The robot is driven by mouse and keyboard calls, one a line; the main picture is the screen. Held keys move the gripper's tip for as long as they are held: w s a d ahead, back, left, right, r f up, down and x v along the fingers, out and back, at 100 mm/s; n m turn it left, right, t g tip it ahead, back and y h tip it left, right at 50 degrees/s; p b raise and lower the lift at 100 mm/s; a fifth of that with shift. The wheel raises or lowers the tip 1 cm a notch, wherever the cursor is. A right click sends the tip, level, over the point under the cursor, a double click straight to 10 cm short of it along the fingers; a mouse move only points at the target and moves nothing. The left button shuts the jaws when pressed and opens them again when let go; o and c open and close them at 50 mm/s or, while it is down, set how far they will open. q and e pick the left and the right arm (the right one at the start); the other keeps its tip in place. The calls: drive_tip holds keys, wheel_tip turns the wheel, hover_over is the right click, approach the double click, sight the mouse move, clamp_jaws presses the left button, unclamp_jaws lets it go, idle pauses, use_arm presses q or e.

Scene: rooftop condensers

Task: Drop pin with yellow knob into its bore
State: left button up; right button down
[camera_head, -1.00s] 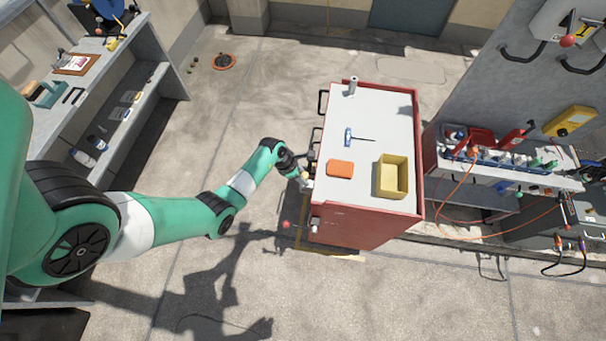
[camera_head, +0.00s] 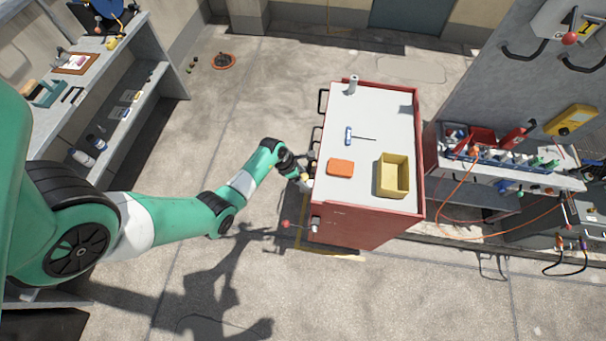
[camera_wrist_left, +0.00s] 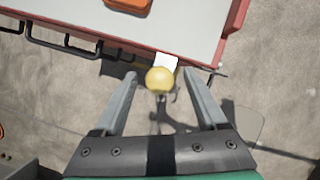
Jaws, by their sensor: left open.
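The yellow knob (camera_wrist_left: 159,79) shows as a round ball in the left wrist view, just off the side edge of the red cart, below a small white piece (camera_wrist_left: 166,60). My left gripper (camera_wrist_left: 159,86) is open, with one finger on each side of the knob and a visible gap to both. Its depth relative to the knob is hard to tell. In the head view my left gripper (camera_head: 304,184) is low at the cart's left side, near its front corner. The pin's shaft and the bore cannot be made out. My right gripper is not in view.
A red-knobbed lever (camera_head: 286,224) projects nearby.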

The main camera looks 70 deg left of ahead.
use_arm(q)
drive_tip(key=shift+r, duration=0.1)
drive_tip(key=p+v, duration=0.4)
drive_tip(key=v, duration=0.7)
drive_tip(key=shift+s+r+p, duration=0.15)
drive_tip(key=shift+s+p, duration=0.05)
drive_tip(key=shift+p, duration=0.1)
